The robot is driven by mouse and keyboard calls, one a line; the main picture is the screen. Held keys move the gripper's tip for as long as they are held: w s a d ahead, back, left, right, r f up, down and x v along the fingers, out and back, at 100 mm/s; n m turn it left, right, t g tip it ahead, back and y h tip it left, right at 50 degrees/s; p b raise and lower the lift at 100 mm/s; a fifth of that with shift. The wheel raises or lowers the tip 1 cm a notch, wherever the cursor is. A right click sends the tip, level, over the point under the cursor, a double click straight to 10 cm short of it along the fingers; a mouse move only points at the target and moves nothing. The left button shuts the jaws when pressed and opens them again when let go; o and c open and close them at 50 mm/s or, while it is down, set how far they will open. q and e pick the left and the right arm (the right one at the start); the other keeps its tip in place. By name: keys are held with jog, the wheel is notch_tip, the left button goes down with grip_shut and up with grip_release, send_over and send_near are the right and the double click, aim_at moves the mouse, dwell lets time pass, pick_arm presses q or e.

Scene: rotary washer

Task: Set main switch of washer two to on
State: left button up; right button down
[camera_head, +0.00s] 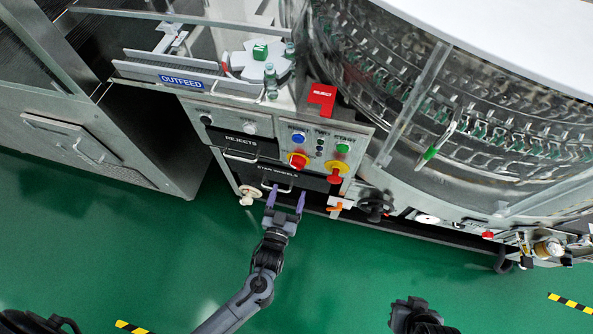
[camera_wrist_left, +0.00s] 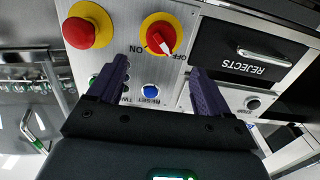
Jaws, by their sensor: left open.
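The main switch (camera_head: 299,161) is a red rotary knob on a yellow disc on the washer's front panel. In the left wrist view the knob (camera_wrist_left: 160,37) shows a white mark, with ON and OFF lettering by its disc. My left gripper (camera_head: 286,196) is open and empty in front of the panel, below the switch in the head view. In the left wrist view its purple fingers (camera_wrist_left: 158,68) are apart, with the switch beyond the gap between them.
A red emergency-stop button (camera_head: 335,176) on yellow sits right of the switch. The blue reset button (camera_head: 298,138) and green start button (camera_head: 342,148) are above. The REJECTS drawer (camera_head: 240,143) is at the left. The green floor (camera_head: 340,270) in front is mostly clear.

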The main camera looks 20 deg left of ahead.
aim_at(296, 167)
pick_arm(q)
jog(key=w, duration=0.3)
jog(key=w+a+b, duration=0.1)
jog(key=w, duration=0.2)
jog(key=w+b, duration=0.1)
jog(key=w, duration=0.2)
jog(key=shift+w+a, duration=0.15)
jog(key=shift+w, duration=0.1)
jog(key=shift+c, duration=0.3)
jog(key=c, duration=0.9)
